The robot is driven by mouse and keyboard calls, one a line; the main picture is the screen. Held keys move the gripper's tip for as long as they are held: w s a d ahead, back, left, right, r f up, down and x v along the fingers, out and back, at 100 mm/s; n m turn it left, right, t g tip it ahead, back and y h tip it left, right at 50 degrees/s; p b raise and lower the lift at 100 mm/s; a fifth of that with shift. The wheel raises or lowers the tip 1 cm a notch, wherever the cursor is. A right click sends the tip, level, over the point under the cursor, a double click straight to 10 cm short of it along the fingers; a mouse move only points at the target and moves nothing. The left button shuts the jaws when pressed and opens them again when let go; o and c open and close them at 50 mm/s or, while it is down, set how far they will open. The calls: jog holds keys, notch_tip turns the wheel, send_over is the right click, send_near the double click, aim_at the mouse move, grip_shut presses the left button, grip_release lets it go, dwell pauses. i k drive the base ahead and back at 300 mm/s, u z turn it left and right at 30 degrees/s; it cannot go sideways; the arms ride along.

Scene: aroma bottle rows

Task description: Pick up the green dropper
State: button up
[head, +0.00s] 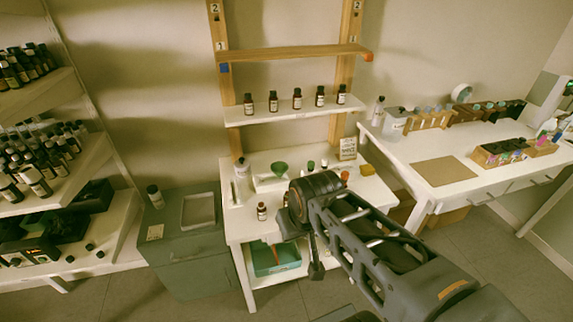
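On the small white table (239,222), a small green-topped item (311,166) stands towards the back, just behind my arm; it may be the green dropper, but it is too small to be sure. A green funnel-shaped piece (279,168) sits to its left on a white base. My arm reaches in from the lower right and covers the table's right front part.
A small brown bottle (262,211) stands at the table's front left. A white bottle (242,168) is at the back left, a yellow block (366,169) at the right. A shelf (290,113) with several brown bottles hangs above. A grey cabinet (185,240) adjoins the left.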

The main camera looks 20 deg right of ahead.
aim_at(310, 166)
jog(key=z, duration=0.3)
jog(key=i, duration=0.85)
jog(key=z, duration=0.5)
